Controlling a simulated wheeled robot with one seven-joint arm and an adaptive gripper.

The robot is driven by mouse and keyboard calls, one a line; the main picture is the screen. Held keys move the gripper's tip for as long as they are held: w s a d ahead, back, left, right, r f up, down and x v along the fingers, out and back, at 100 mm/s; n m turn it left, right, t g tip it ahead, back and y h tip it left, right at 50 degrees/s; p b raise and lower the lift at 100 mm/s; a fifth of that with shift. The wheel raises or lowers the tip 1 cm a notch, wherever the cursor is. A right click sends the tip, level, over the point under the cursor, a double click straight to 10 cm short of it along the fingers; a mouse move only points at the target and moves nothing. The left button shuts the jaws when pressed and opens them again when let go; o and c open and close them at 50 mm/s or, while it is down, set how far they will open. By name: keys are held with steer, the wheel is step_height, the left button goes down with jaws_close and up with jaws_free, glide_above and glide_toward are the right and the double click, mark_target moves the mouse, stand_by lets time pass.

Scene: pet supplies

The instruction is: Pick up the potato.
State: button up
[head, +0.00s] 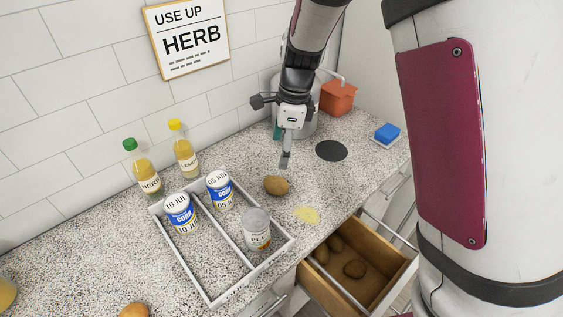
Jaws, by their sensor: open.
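A brown potato (276,185) lies on the speckled countertop, just right of the divided tray. My gripper (285,161) hangs above and slightly behind it, pointing down. The gripper is open and empty, apart from the potato in the picture. More brown potatoes (354,269) lie in the open wooden drawer (375,292) below the counter edge.
The white divided tray (236,294) holds two blue-and-white cans (180,213) and a grey-lidded jar (257,230). Two bottles (185,150) stand behind it. A yellow patch (306,215) lies near the potato. A dark disc (331,151), blue sponge-like block (387,132) and orange container (338,97) are farther right.

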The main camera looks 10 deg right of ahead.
mark_target(276, 180)
steer(key=shift+m, duration=0.5)
steer(key=f, duration=0.3)
steer(key=w+f, duration=0.1)
steer(key=f, duration=0.5)
steer(key=shift+w+a+f, duration=0.2)
steer(key=shift+a+f, duration=0.1)
steer(key=shift+f, duration=0.1)
steer(key=shift+w+a+f+p, duration=0.1)
steer(key=shift+a+f+p, duration=0.15)
steer(key=shift+f, duration=0.65)
steer(key=shift+w+a+f+p, duration=0.1)
steer(key=shift+f+p, duration=0.1)
steer(key=shift+f, duration=0.75)
steer(key=shift+w+a+f+p, duration=0.1)
steer(key=shift+a+f+p, duration=0.15)
steer(key=shift+f, duration=0.65)
steer(key=c, duration=1.4)
